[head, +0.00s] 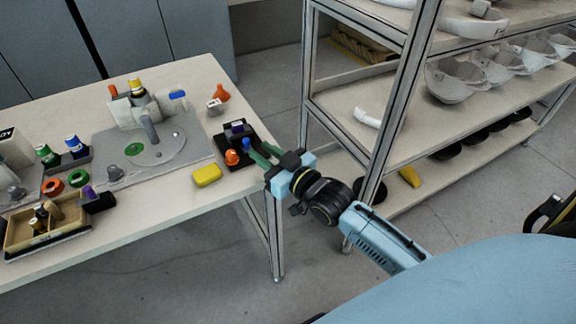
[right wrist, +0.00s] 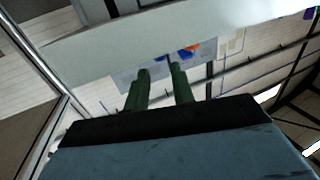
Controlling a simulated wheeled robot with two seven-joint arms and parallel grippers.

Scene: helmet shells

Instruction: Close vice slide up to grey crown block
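A small black fixture (head: 240,163) sits at the right end of the table and appears to be the vice. I cannot clearly pick out the slide or the grey crown block. My right gripper (head: 258,153) has green fingers, apart and empty, at the fixture's right side; contact is unclear. In the right wrist view, the fingers (right wrist: 160,78) point toward a blue part (right wrist: 178,55) and an orange part (right wrist: 195,47). My left gripper is out of view.
A yellow block (head: 207,175) lies left of the fixture. A grey plate (head: 185,150) with a round disc and post stands behind it. A wooden tray (head: 72,226) is at far left. A metal rack (head: 310,60) with white shells stands close on the right.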

